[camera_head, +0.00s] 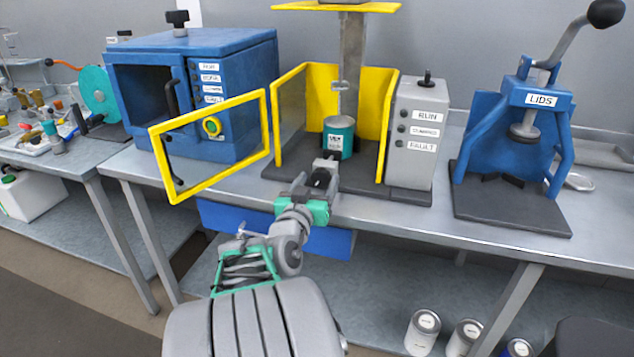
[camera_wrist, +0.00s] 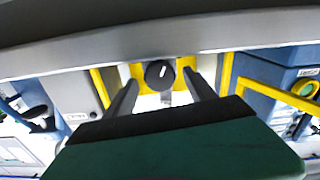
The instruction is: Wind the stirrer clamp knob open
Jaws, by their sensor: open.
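The stirrer stands mid-bench with a grey column (camera_head: 352,50) and a yellow guard (camera_head: 372,100). A teal can (camera_head: 339,138) stands upright inside it, under the shaft. In the wrist view, a round dark knob (camera_wrist: 159,75) with a pale pointer mark faces the camera, between my gripper's two dark fingers. My gripper (camera_head: 326,163) is open and reaches in at the guard's front, just before the can. I cannot tell whether the fingers touch the knob.
A yellow-framed clear door (camera_head: 210,145) stands open to the left, before a blue cabinet (camera_head: 190,95). A grey control box (camera_head: 417,130) stands close right of the guard. A blue lid press (camera_head: 520,130) is farther right. White cans (camera_head: 422,333) stand below the bench.

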